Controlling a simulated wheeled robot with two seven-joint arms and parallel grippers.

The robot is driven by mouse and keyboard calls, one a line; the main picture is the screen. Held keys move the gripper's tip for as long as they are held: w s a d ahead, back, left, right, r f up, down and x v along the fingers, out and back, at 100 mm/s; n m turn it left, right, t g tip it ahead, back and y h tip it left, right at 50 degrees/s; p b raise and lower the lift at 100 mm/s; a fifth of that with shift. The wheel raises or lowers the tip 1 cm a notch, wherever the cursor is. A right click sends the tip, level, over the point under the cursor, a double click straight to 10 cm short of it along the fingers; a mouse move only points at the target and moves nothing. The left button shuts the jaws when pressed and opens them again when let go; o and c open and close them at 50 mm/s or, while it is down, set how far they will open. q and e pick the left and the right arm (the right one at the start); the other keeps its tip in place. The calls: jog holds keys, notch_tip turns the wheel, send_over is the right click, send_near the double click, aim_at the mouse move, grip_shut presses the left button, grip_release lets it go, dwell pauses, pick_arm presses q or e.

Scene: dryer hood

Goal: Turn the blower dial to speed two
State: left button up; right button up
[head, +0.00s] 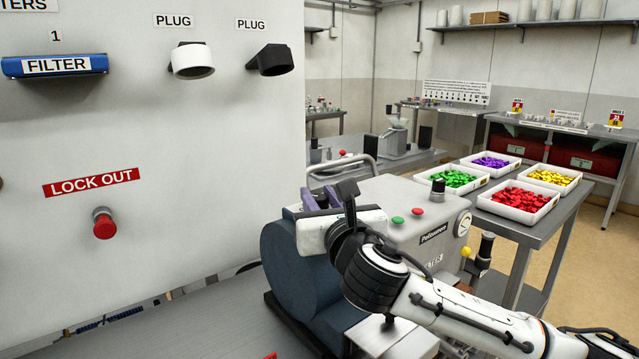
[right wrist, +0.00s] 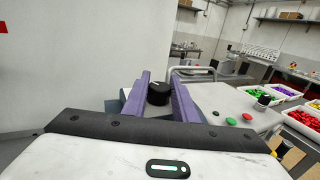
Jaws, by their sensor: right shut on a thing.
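A black dial (right wrist: 158,94) with a small pale mark on top sits between the purple fingers of my right gripper (right wrist: 159,82) in the right wrist view. The fingers are closed on its sides. The dial's setting and any speed numbers cannot be read. My left gripper is not in view.
Another black knob (head: 438,190), a green button (head: 398,220), a red button (head: 417,211) and a gauge (head: 462,224) are on the machine. A white panel (head: 200,130) with a red lock-out button (head: 104,223) stands close on the left. Trays of coloured pieces are behind right.

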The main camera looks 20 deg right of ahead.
jog(key=m+h+p, duration=0.1)
jog(key=h, duration=0.1)
jog(key=m+h+p, duration=0.1)
jog(key=m+h, duration=0.1)
jog(key=shift+a+r+g+h, duration=0.2)
jog(key=shift+g+h, duration=0.1)
jog(key=shift+g, duration=0.1)
jog(key=m+g+h+p, duration=0.1)
jog(key=m+h+p, duration=0.1)
jog(key=h, duration=0.1)
jog(key=shift+f+m+g+h, duration=0.15)
jog(key=shift+m+g+h, duration=0.15)
jog(key=shift+g, duration=0.1)
jog(key=shift+d+f+m+g+h, duration=0.1)
jog(key=shift+m+g+h, duration=2.15)
jog(key=shift+h, duration=0.35)
jog(key=o, duration=1)
jog(key=shift+w+d, duration=0.1)
jog(key=shift+o, duration=0.2)
jog(key=b+v, duration=0.1)
jog(key=v, duration=0.9)
jog(key=shift+a, duration=0.2)
